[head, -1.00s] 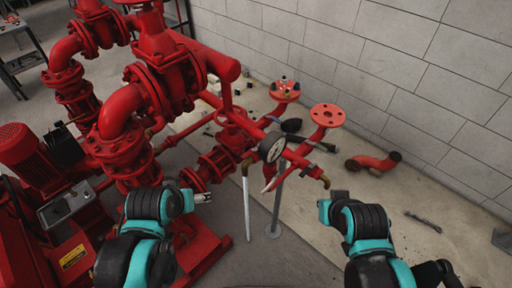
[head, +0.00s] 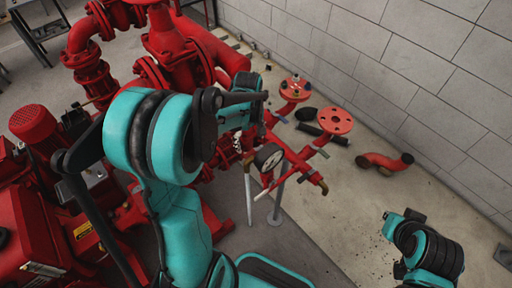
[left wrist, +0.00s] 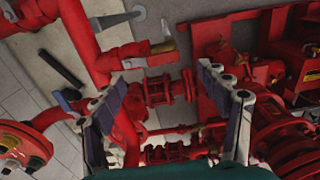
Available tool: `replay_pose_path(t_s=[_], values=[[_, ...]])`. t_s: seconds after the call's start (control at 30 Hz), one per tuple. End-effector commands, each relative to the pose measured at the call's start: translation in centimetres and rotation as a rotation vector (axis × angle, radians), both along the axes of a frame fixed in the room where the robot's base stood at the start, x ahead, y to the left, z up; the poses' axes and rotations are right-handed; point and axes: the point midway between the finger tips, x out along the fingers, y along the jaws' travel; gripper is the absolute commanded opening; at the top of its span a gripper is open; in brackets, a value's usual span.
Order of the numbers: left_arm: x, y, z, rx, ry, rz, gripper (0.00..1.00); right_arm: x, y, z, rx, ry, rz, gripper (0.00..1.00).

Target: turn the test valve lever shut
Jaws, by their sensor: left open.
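The left gripper (left wrist: 163,78) is open in the left wrist view, its two pad-lined fingers wide apart over the red pipework. Nothing is held between them. In the head view my left arm reaches over the pump set and hides most of that gripper. A thin red bar with a pale tip (head: 270,187) lies below the gauge. A small blue part (left wrist: 68,98) shows beside the left finger. I cannot tell which part is the test valve lever. My right gripper (head: 398,217) is away from the pipes at the right.
Two red flanges (head: 336,121) stand behind the branch pipe. A loose red elbow (head: 385,162) lies on the floor by the block wall (head: 400,70). A slim grey stand (head: 276,208) rises under the branch. The floor at the right is mostly clear.

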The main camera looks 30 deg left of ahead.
Motion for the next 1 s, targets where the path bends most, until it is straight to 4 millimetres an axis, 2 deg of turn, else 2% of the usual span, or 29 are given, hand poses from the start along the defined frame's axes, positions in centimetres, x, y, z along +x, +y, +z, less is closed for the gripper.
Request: replay_pose_path(t_s=[0.03, 0.1, 0.3, 0.67, 0.93, 0.97, 1.0], values=[[0.1, 0.0, -1.3, 0.0, 0.0, -0.001, 0.75, 0.0, 0.0, -0.7, 0.0, 0.0, 0.0, 0.0], [0.1, 0.0, -2.5, 0.001, -0.001, -0.002, 0.75, 0.0, 0.0, -1.2, 0.0, 0.0, 0.0, 0.0], [0.0, 0.0, -4.9, 0.001, -0.001, -0.003, 0.75, 0.0, 0.0, -2.1, 0.0, 0.0, 0.0, 0.0], [0.1, 0.0, -5.4, 0.0, -0.002, -0.004, 0.75, 0.0, 0.0, -2.1, 0.0, 0.0, 0.0, 0.0], [0.1, 0.0, -5.4, 0.0, -0.002, -0.004, 0.06, 0.0, 0.0, -2.1, 0.0, 0.0, 0.0, 0.0], [0.1, 0.0, -5.4, 0.0, -0.002, -0.004, 0.02, 0.0, 0.0, -2.1, 0.0, 0.0, 0.0, 0.0], [0.1, 0.0, -5.4, 0.0, -0.002, -0.003, 0.02, 0.0, 0.0, -2.1, 0.0, 0.0, 0.0, 0.0]])
